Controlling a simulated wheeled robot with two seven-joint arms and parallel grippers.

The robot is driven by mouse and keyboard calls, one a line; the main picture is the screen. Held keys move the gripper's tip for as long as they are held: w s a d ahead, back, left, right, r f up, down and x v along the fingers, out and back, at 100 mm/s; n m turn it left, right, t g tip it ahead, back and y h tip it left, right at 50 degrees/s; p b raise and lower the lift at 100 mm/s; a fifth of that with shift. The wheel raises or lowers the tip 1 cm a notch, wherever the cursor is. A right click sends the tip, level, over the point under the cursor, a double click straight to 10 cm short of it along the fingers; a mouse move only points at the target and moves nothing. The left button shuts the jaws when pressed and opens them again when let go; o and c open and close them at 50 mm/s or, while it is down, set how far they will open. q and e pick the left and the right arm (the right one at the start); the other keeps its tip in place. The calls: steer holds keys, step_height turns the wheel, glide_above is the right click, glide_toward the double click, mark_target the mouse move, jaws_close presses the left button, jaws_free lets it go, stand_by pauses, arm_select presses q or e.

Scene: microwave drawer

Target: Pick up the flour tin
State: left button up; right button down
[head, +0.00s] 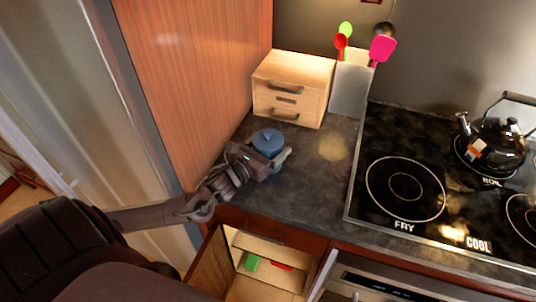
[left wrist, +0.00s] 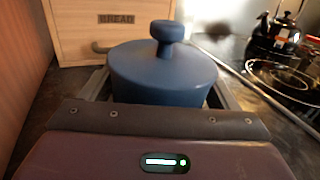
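A round blue lidded tin with a knob on top (head: 267,141) stands upright at the left of the dark counter, in front of the wooden box. I take it for the flour tin, though no label shows. It fills the middle of the left wrist view (left wrist: 163,75). My left gripper (head: 268,156) reaches it from the front left, with one finger along each side of the tin. Whether the fingers press on it or stand slightly apart is unclear. The tin's lower part is hidden by the gripper. My right gripper is not in view.
A wooden bread box (head: 292,88) stands behind the tin, and a utensil holder (head: 350,88) beside it. A wood panel (head: 205,90) rises close on the left. The stove (head: 400,190) with a black kettle (head: 495,145) is at right. An open drawer (head: 262,285) lies below.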

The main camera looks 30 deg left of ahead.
arm_select(q)
steer(key=c, duration=0.7)
steer(key=shift+c, duration=0.5)
steer(key=shift+r, duration=0.15)
